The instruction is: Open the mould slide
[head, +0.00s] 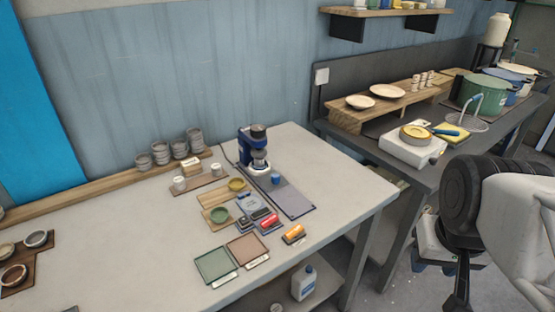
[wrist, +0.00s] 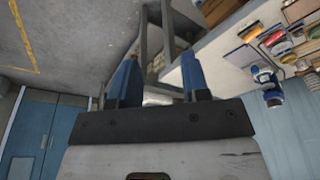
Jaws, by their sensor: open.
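I cannot pick out a mould slide for certain in either view. A blue machine (head: 251,147) with a dark top stands upright on the pale table, with a grey slab (head: 291,198) lying in front of it. The machine also shows small and tipped over by the view at the right of the wrist view (wrist: 266,84). My gripper shows in the wrist view (wrist: 160,72) as two blue fingers set well apart, open. I see nothing held between them. In the head view my arm is at the right, beyond the table's right edge, well away from the machine.
The pale table (head: 150,240) holds a green tray (head: 213,265), a brown tray (head: 248,249), coloured blocks and grey cups. A dark bench (head: 462,150) at the right carries a white scale (head: 411,151) and pots.

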